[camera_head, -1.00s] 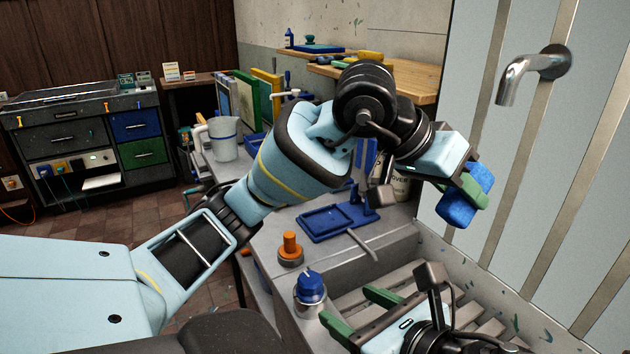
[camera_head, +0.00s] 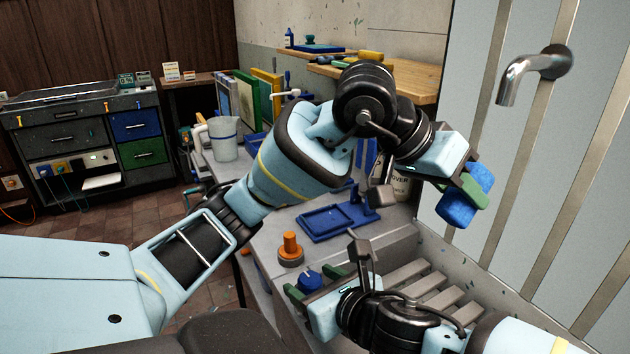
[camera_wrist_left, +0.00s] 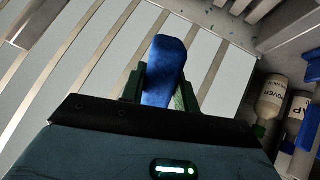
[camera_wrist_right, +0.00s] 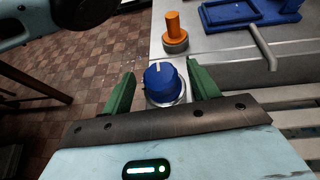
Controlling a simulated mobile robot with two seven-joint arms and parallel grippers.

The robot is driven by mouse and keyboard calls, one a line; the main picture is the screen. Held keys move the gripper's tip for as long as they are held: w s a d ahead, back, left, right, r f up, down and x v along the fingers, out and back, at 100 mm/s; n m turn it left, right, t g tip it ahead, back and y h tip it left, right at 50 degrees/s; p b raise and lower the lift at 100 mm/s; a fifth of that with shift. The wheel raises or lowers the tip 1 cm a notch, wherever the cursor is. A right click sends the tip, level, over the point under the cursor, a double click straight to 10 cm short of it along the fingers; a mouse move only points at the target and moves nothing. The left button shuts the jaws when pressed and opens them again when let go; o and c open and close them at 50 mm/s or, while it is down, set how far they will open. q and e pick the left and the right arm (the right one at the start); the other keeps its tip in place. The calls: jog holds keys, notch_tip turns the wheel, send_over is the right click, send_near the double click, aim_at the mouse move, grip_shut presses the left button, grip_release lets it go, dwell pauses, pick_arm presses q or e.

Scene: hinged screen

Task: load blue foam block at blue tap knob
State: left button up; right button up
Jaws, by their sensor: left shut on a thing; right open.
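My left gripper (camera_head: 462,190) is shut on the blue foam block (camera_head: 458,208) and holds it in the air before the striped wall panel. The block also shows between the green fingers in the left wrist view (camera_wrist_left: 165,72). The blue tap knob (camera_head: 308,281) stands on a metal base at the near left edge of the grey counter. My right gripper (camera_head: 318,284) is open at the knob. In the right wrist view its green fingers stand on either side of the knob (camera_wrist_right: 160,80), with gaps showing on both sides.
An orange knob (camera_head: 290,250) stands just behind the blue one. A blue tray-like fixture (camera_head: 330,222) with a grey lever lies beyond it. A slatted grey rack (camera_head: 425,285) is to the right. A metal spout (camera_head: 530,72) juts from the wall panel.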

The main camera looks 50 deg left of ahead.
jog(key=c, duration=1)
jog(key=shift+m+t, duration=0.5)
jog(key=o, duration=1)
jog(key=v, duration=1.2)
